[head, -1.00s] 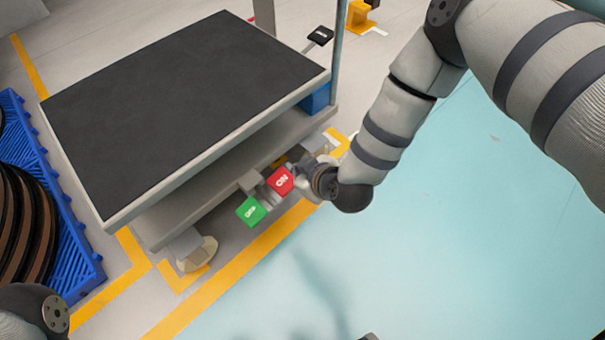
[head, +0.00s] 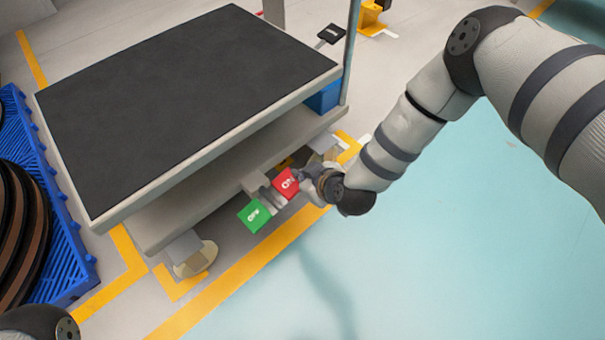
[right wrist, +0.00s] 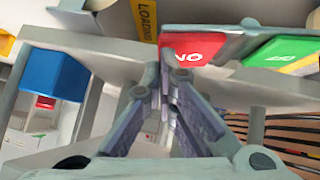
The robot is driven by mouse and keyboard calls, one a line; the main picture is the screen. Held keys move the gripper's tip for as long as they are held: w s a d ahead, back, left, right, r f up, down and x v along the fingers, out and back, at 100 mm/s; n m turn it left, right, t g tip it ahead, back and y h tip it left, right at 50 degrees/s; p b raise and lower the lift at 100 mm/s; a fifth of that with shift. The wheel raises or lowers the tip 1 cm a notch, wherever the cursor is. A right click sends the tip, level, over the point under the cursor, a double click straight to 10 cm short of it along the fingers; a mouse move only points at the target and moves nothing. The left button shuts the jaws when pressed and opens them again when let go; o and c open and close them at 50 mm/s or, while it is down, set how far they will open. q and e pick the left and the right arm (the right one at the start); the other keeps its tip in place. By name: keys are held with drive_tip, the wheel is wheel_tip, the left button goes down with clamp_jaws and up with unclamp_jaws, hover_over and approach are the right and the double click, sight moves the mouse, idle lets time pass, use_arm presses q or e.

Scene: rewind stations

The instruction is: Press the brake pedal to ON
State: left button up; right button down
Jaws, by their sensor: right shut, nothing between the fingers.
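The brake pedal has a red ON pad (head: 284,185) and a green OFF pad (head: 254,216), side by side low under the front edge of the cart-like table. My right gripper (head: 302,178) is shut and empty, at the right edge of the red pad, covering part of its lettering. In the right wrist view, the shut fingertips (right wrist: 168,72) overlap the left edge of the red pad (right wrist: 198,48); the green pad (right wrist: 283,52) is farther right. I cannot tell whether the fingertips touch the red pad, or how far it is pressed. My left gripper is out of view.
The table's dark top (head: 185,105) overhangs a lower shelf (head: 215,190) just behind the pedals. A caster (head: 192,257) stands left of them. A blue pallet with dark coils (head: 70,250) is at far left. The teal floor (head: 430,250) in front is clear.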

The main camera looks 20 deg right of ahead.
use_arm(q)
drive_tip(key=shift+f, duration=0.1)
use_arm(e)
drive_tip(key=shift+d+f+y, duration=0.15)
drive_tip(key=shift+f+y, duration=0.05)
drive_tip(key=shift+y, duration=0.1)
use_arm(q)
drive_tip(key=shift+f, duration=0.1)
use_arm(e)
drive_tip(key=shift+w+d+f, duration=0.1)
drive_tip(key=shift+f, duration=0.05)
use_arm(q)
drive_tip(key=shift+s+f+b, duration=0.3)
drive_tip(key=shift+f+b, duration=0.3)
drive_tip(key=shift+b, duration=0.5)
use_arm(e)
drive_tip(key=shift+w+d+f+m+g+y, duration=0.1)
drive_tip(key=shift+d+f+m+g+y, duration=0.15)
drive_tip(key=shift+f, duration=0.3)
drive_tip(key=shift+w+d+f+m+y, duration=0.1)
drive_tip(key=shift+d+f+m+y, duration=0.15)
drive_tip(key=shift+f, duration=0.35)
drive_tip(key=shift+w+d+f+m+g+y, duration=0.1)
drive_tip(key=shift+d+f+g+y, duration=0.1)
drive_tip(key=shift+d+f, duration=0.25)
drive_tip(key=shift+a+f, duration=0.1)
drive_tip(key=shift+f, duration=0.05)
